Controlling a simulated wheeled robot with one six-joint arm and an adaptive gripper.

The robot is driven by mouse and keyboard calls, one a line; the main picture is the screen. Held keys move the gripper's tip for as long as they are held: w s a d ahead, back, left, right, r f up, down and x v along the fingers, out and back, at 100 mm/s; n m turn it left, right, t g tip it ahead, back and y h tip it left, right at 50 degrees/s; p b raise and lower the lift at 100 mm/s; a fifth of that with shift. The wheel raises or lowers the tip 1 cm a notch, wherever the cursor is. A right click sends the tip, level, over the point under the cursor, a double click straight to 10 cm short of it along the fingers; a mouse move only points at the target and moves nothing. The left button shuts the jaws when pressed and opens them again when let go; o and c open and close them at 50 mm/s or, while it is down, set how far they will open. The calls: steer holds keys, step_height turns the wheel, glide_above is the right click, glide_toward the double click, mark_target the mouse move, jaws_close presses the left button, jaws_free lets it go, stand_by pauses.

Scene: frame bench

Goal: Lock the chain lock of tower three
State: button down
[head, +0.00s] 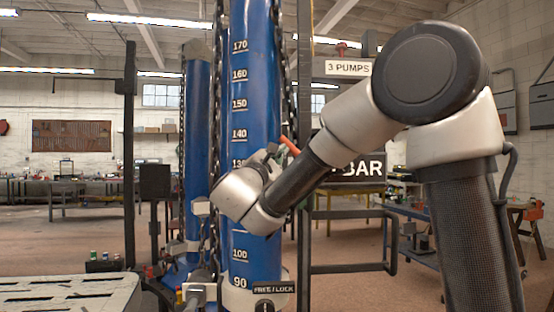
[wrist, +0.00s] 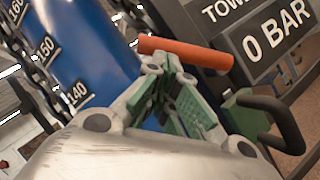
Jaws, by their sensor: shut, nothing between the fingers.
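A blue tower (head: 252,80) with a white number scale stands in the middle of the head view; it also shows in the wrist view (wrist: 85,40). A FREE/LOCK label (head: 273,289) is at its foot, with a dark round part (head: 264,305) below it, cut by the frame edge. My gripper (head: 272,152) is in front of the tower at mid height, well above that label. In the wrist view my gripper (wrist: 160,68) is shut and empty, its green-padded fingers together. An orange bar (wrist: 185,52) lies just past the fingertips; I cannot tell if they touch it.
Dark chains (head: 290,80) hang beside the tower. A second blue tower (head: 197,130) stands behind left. A "0 BAR" display (wrist: 275,35) and dark frame (head: 345,269) are at right. A pale slotted bench top (head: 70,295) is at front left.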

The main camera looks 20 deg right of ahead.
mark_target(285, 142)
steer(key=r+m+g, duration=0.1)
steer(key=d+r+m+g, duration=0.1)
steer(key=m, duration=0.1)
steer(key=r+m, duration=0.1)
steer(key=m, duration=0.1)
steer(key=shift+s+d+r+g, duration=0.1)
steer(key=shift+s+d+g, duration=0.1)
steer(key=shift+d+g, duration=0.2)
steer(key=shift+s+d+r+m+g+y, duration=0.1)
steer(key=shift+d+r+m+g+y, duration=0.1)
steer(key=shift+d+r+m+g, duration=0.35)
steer(key=shift+s+d+r+m+g+y, duration=0.1)
steer(key=shift+d+m+y, duration=0.15)
steer(key=shift+m, duration=0.55)
steer(key=shift+d+r+m+g+y, duration=0.15)
steer(key=shift+d+r+m+g, duration=0.25)
steer(key=shift+m, duration=0.25)
